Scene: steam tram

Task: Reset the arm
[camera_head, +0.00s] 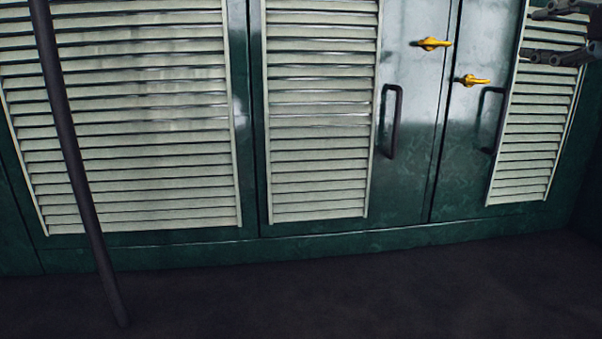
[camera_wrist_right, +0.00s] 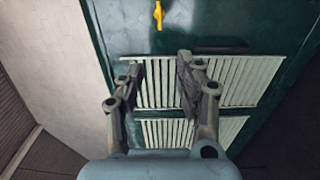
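My right gripper (camera_head: 540,35) shows at the top right edge of the head view, in front of the right louvred door. It also shows in the right wrist view (camera_wrist_right: 160,75), with its two fingers apart and nothing between them. Behind the fingers is a pale louvred panel (camera_wrist_right: 250,80) on a green door. My left gripper is in neither view.
Green cabinet doors with pale louvres (camera_head: 320,110) stand ahead. They carry two yellow latches, one left (camera_head: 431,44) and one right (camera_head: 473,80), and dark handles (camera_head: 391,120). A dark pole (camera_head: 75,160) stands at left. The dark floor (camera_head: 330,295) in front is clear.

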